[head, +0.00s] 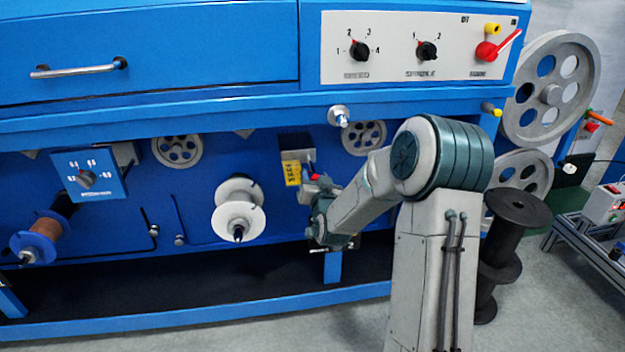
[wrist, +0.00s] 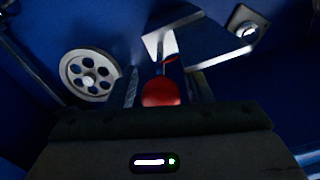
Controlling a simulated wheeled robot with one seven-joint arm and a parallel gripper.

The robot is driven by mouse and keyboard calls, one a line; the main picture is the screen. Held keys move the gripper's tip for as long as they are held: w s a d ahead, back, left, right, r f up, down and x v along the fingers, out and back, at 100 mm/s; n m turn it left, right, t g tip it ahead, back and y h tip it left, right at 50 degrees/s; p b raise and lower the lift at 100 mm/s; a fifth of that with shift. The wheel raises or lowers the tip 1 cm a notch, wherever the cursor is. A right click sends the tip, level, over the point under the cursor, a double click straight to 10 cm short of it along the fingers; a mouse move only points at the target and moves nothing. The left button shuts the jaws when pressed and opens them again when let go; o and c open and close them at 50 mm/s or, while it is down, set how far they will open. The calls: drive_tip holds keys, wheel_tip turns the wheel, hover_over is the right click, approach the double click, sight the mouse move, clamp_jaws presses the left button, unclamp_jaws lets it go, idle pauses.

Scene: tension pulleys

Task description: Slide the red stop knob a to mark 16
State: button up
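The red stop knob (wrist: 161,92) shows in the wrist view between the two fingers of my gripper (wrist: 166,84). The fingers stand apart, one on each side of the knob, with a narrow dark gap visible. Whether either finger touches it is unclear. In the head view a small red spot, likely the knob (head: 314,177), shows at the tip of my gripper (head: 318,188). A yellow scale plate (head: 293,173) with dark marks hangs just left of it. Its numbers are too small to read, and the knob's mark cannot be told.
A metal bracket (wrist: 212,45) sits close beyond my fingers. A spoked pulley (wrist: 90,75) is to their left. In the head view a white spool (head: 238,210) is left of my gripper, and the blue machine's shelf edge (head: 230,128) runs above it.

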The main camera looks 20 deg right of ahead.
drive_tip(key=shift+s, duration=0.1)
drive_tip(key=s+a, duration=0.1)
drive_tip(key=s, duration=1.2)
drive_tip(key=shift+s, duration=0.3)
